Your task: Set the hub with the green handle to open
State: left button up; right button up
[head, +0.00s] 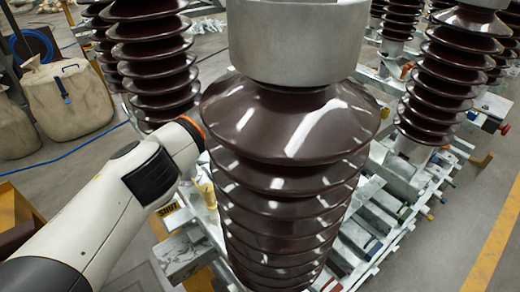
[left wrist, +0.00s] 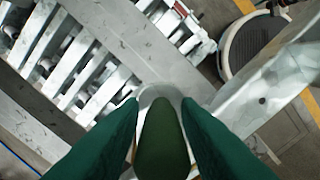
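The dark green handle (left wrist: 163,142) is at the bottom middle of the left wrist view, with a pale hub part (left wrist: 160,90) behind its far end. My left gripper (left wrist: 161,104) has its two teal fingers on either side of the handle. Narrow light gaps show between fingers and handle, so it looks open around it, not clamped. In the head view my left arm comes in from the left; its gripper and the green handle are hidden behind the large brown insulator (head: 285,170). My right gripper is in neither view.
More ribbed insulators (head: 448,75) stand behind. Pale slatted metal frames (left wrist: 75,65) lie below. Canvas bags (head: 68,100) sit on the floor at left; floor is clear at right.

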pick_arm(q)
jog(key=shift+o, duration=0.8)
notch_tip(320, 180, up, 12)
jog(key=shift+b, duration=0.55)
jog(key=shift+r, duration=0.1)
